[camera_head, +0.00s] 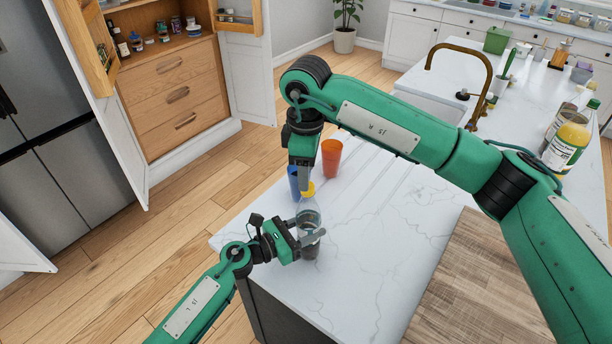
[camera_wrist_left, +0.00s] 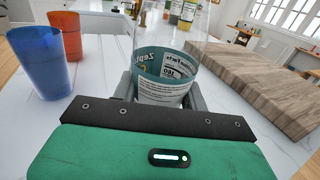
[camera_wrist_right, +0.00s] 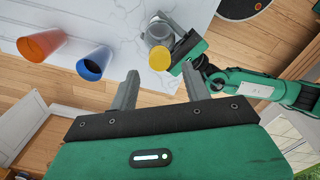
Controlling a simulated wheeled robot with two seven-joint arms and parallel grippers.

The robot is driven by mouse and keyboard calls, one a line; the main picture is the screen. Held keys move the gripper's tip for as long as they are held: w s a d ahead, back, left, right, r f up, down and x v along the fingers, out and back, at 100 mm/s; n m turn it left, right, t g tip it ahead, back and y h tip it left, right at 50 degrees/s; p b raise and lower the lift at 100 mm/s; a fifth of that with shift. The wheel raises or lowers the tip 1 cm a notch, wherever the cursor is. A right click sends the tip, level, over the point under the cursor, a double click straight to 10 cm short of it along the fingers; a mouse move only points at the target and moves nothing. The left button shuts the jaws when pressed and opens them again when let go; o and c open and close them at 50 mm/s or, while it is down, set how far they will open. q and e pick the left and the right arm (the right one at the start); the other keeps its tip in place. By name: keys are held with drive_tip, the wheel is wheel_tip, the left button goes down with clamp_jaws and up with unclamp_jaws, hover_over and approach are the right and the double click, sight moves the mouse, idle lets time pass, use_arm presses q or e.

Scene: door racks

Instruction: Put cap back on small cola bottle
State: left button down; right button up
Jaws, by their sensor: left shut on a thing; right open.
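The small bottle (camera_head: 309,214) stands upright near the counter's corner. It is clear, with a teal and white label in the left wrist view (camera_wrist_left: 165,88). My left gripper (camera_head: 306,239) is shut around its lower body. The yellow cap (camera_head: 308,189) appears at the top of the bottle, and in the right wrist view (camera_wrist_right: 159,57) it looks to be over the mouth. Whether it is seated cannot be told. My right gripper (camera_wrist_right: 162,80) is open and empty, pointing down above the bottle, with the cap just beyond its fingertips.
A blue cup (camera_wrist_right: 94,64) and an orange cup (camera_head: 331,158) stand close to the bottle. A wooden board (camera_head: 480,275) lies on the counter at right. A brass tap (camera_head: 462,65) and sink are farther back. The counter's edge is near the bottle.

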use_arm(q)
drive_tip(key=shift+a, duration=0.1)
use_arm(e)
drive_tip(key=shift+r, duration=0.95)
drive_tip(key=shift+c, duration=0.3)
